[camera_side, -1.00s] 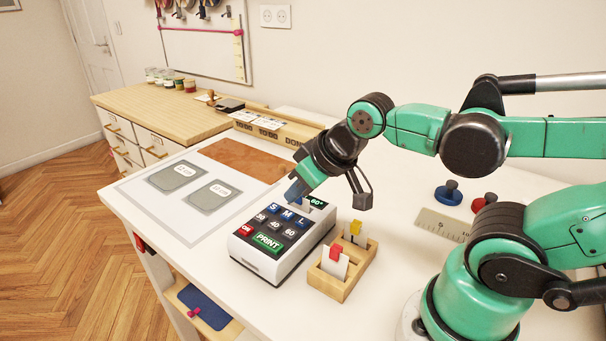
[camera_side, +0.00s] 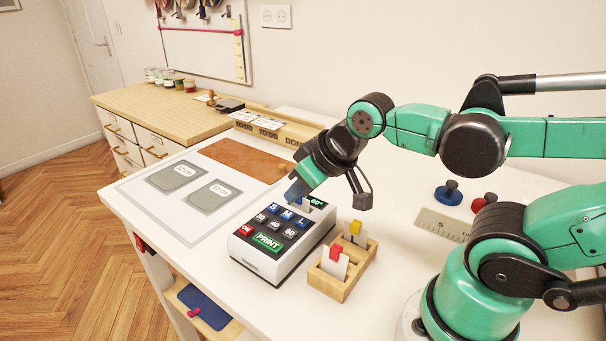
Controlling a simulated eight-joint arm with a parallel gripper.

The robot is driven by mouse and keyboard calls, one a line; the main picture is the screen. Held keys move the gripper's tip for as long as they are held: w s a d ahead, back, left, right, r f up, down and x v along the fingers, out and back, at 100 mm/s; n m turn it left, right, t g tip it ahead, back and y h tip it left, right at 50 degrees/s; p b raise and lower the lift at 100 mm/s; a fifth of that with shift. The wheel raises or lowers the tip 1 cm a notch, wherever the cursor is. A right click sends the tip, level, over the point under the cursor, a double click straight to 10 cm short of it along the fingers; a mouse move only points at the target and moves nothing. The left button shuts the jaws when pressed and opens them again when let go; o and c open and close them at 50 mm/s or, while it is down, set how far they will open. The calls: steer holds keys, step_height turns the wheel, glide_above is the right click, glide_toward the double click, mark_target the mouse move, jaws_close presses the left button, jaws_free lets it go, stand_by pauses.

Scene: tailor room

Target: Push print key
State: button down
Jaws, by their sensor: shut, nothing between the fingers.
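The label printer (camera_side: 281,254) is a white box with a dark sloped keypad on the white table. Its green PRINT key (camera_side: 267,242) is at the lower front of the keypad, beside the red ON key (camera_side: 245,231). Blue S, M and L keys are along the top row, with grey number keys between. A small display (camera_side: 316,203) at the back reads 60°. My gripper (camera_side: 291,199) is shut and empty, its tip pointing down over the back of the keypad by the blue keys, behind the PRINT key. Whether it touches a key I cannot tell.
A wooden card holder (camera_side: 331,285) with red and yellow clips stands right of the printer. A ruler (camera_side: 443,224) and blue (camera_side: 448,194) and red knobs lie further right. Grey pocket templates (camera_side: 212,197) lie flat on the left; space there is low and open.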

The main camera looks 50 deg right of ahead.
steer(key=w+a+r+m, duration=0.1)
steer(key=m, duration=0.1)
steer(key=a+r+m+t, duration=0.1)
steer(key=m, duration=0.2)
steer(key=w+a+r+m+t+y, duration=0.1)
steer(key=m, duration=0.1)
steer(key=shift+w+a+m, duration=0.3)
steer(key=shift+w+m, duration=0.05)
steer(key=shift+m, duration=0.05)
steer(key=shift+f, duration=0.1)
glide_toward(255, 236)
steer(key=shift+x, duration=2.45)
steer(key=shift+w, duration=0.2)
steer(key=shift+f, duration=0.25)
steer(key=shift+r, duration=0.1)
stand_by(0.6)
